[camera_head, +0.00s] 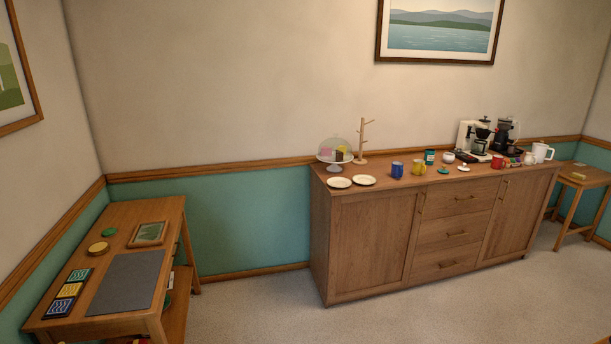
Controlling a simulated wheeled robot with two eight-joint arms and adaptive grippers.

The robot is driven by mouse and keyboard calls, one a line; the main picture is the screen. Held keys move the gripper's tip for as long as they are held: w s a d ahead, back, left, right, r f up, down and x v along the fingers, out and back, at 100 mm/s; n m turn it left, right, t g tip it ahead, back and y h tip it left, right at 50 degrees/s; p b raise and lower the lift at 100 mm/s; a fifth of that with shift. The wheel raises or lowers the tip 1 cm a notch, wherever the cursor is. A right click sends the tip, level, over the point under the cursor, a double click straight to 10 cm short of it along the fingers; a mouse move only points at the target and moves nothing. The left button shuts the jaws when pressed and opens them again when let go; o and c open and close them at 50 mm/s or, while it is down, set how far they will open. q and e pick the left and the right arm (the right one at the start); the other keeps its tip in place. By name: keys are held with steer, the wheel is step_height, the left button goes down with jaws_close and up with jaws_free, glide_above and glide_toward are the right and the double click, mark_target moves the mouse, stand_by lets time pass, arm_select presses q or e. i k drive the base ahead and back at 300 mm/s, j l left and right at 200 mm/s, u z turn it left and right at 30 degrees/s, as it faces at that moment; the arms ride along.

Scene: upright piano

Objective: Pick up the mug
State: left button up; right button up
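Several mugs stand upright on the wooden sideboard (372,204). A blue mug (397,169) is left of the middle of its top, with a yellow mug (418,168) just to its right. A red mug (497,161) stands further right, in front of the coffee machines. The picture does not show which mug is meant. Neither of my grippers is in view.
Coffee machines (472,139) and a white jug (541,152) are at the right. A side table (178,212) stands left; carpet (250,305) between is clear.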

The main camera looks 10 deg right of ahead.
mark_target(396, 170)
steer(key=i+z, duration=0.4)
steer(key=i, duration=0.4)
steer(key=i+j+z, duration=0.1)
steer(key=i+z, duration=0.3)
steer(key=i, duration=0.4)
steer(key=i+l+u, duration=0.1)
steer(key=i, duration=0.25)
steer(key=i+l+u, duration=0.15)
steer(key=i, duration=0.2)
steer(key=i+l+u, duration=0.1)
steer(key=i, duration=0.25)
steer(key=l, duration=0.05)
